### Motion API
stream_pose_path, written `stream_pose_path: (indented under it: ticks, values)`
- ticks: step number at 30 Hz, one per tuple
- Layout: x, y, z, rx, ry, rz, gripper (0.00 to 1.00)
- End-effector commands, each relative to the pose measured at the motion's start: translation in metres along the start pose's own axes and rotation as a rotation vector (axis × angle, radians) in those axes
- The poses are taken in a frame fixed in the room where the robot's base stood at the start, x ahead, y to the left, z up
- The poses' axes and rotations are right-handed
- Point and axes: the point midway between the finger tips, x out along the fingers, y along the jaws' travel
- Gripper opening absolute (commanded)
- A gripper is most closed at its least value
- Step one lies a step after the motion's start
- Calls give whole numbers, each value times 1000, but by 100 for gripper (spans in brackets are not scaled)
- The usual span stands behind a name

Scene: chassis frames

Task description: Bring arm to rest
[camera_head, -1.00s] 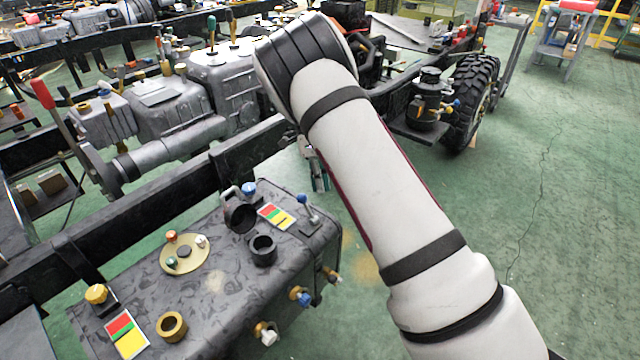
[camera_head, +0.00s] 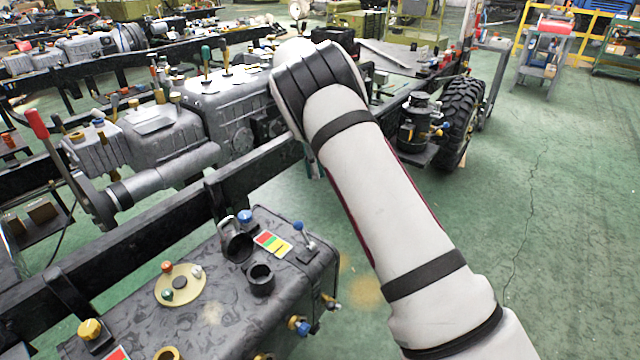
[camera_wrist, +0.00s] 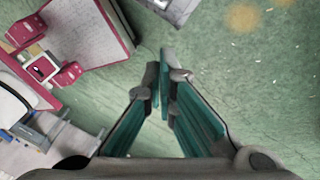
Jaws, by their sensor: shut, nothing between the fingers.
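My gripper (camera_wrist: 162,88) shows in the wrist view, its two teal-padded fingers closed together at the tips with nothing between them. It hangs over green floor. In the head view my white arm reaches from the lower right up to the middle, and its bent elbow covers part of the chassis; only a sliver of the gripper shows behind it. The black chassis frame (camera_head: 165,222) runs diagonally across the left half of the head view.
A grey engine and gearbox (camera_head: 165,150) sit on the frame at left. A wheel (camera_head: 458,120) and a black canister (camera_head: 414,130) stand beyond the arm. The wrist view shows a red-edged panel (camera_wrist: 85,32) at upper left. Green floor at right (camera_head: 560,230) is clear.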

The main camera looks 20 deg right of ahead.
Motion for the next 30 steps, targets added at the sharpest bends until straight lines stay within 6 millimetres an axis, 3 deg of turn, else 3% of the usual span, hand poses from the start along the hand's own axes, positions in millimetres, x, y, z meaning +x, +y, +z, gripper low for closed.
stream_pose_path:
  ticks: [16,20,23,30]
  values:
    - [-10,-1,2,-1,0,0,0]
    - [-24,7,-7,-30,-21,-11,0]
    - [-48,24,-24,-96,-58,-31,0]
    - [-112,90,-75,-356,-158,-123,0]
